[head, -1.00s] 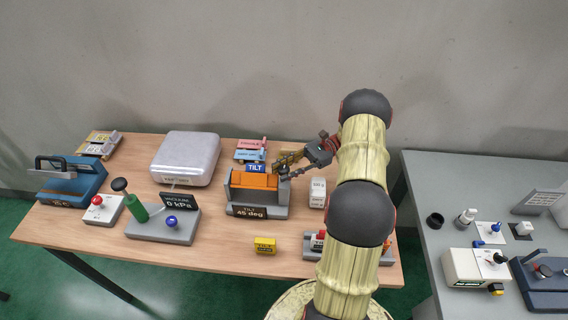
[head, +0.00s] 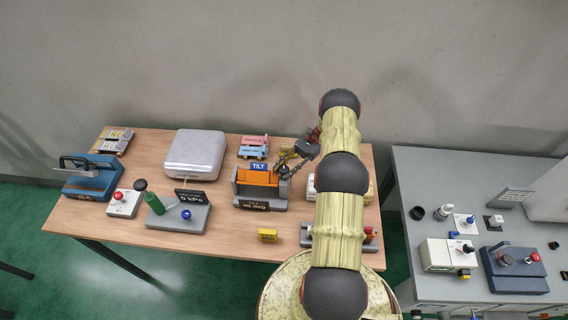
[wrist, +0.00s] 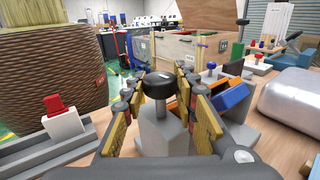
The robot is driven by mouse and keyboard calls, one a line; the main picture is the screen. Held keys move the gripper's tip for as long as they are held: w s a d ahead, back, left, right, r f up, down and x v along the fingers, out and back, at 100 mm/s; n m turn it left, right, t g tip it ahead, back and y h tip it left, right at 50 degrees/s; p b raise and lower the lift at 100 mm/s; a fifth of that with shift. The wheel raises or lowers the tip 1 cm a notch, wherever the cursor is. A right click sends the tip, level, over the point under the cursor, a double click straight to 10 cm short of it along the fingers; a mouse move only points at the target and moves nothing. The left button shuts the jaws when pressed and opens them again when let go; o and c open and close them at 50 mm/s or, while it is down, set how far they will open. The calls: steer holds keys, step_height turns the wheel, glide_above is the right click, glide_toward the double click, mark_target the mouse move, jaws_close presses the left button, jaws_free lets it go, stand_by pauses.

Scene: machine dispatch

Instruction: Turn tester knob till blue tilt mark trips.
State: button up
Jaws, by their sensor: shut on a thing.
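My gripper (head: 284,167) is at the tester's right end. In the wrist view its fingers lie on either side of the black tester knob (wrist: 158,86) on a grey post, and it is shut on that knob. The orange block (wrist: 206,100) and a blue part (wrist: 234,99) show tilted beyond it. I cannot tell whether the blue tilt mark has tripped.
A silver case (head: 195,152) and a vacuum unit (head: 180,218) stand left of the tester. A small yellow block (head: 267,236) lies in front. My arm hides part of the table's right side. A grey table (head: 470,180) with other devices stands at right.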

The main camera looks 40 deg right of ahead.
steer(key=shift+n+g+p, duration=0.3)
steer(key=shift+p, duration=0.45)
steer(key=o, duration=1.2)
steer(key=shift+c, duration=0.2)
steer(key=shift+f+b, duration=0.2)
steer(key=shift+b, duration=1.05)
steer(key=m+t+b, duration=0.1)
steer(key=t+b, duration=0.1)
steer(key=b, duration=0.3)
steer(key=shift+m, duration=0.3)
steer(key=m+t+b, duration=0.1)
steer(key=t+b, duration=0.2)
steer(key=b, duration=0.5)
steer(key=shift+m+b, duration=0.3)
steer(key=shift+m, duration=0.1)
steer(key=m+t+h+b, duration=0.1)
steer(key=m+t+b, duration=0.1)
steer(key=b, duration=0.4)
steer(key=shift+t, duration=0.5)
